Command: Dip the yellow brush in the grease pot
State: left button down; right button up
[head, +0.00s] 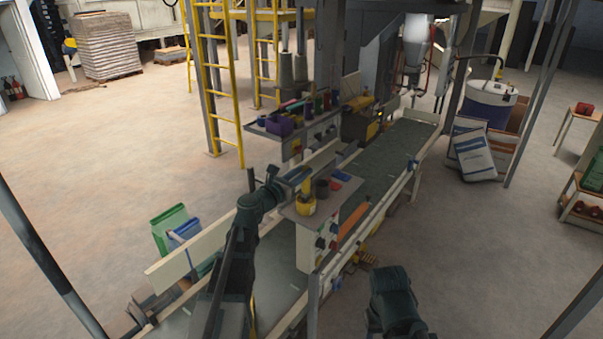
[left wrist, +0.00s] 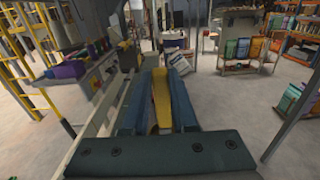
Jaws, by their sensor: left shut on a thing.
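My left gripper (head: 297,176) is over the small shelf on top of the control box and is shut on the yellow brush (head: 306,187). In the left wrist view the yellow brush (left wrist: 160,98) stands between the two fingers (left wrist: 158,112). A wider yellow piece shows just below the gripper; I cannot tell whether it belongs to the brush or is a holder. A dark round pot (head: 322,188), which looks like the grease pot, stands just right of the brush, apart from it. Its inside and the brush's lower end are not clear. Only part of my right arm shows at the bottom.
The shelf (head: 292,211) also carries small red and blue items (head: 341,177). A conveyor belt (head: 385,165) with side rails runs beside the control box. A purple bin (head: 280,126) and bottles sit on a stand behind. A yellow ladder (head: 219,85) rises behind left.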

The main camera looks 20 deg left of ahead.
jog(key=shift+f+b, duration=0.35)
jog(key=shift+f, duration=0.05)
dwell(1.3)
notch_tip(320, 180, up, 7)
jog(key=p, duration=0.7)
dwell(0.4)
jog(key=shift+s, duration=0.1)
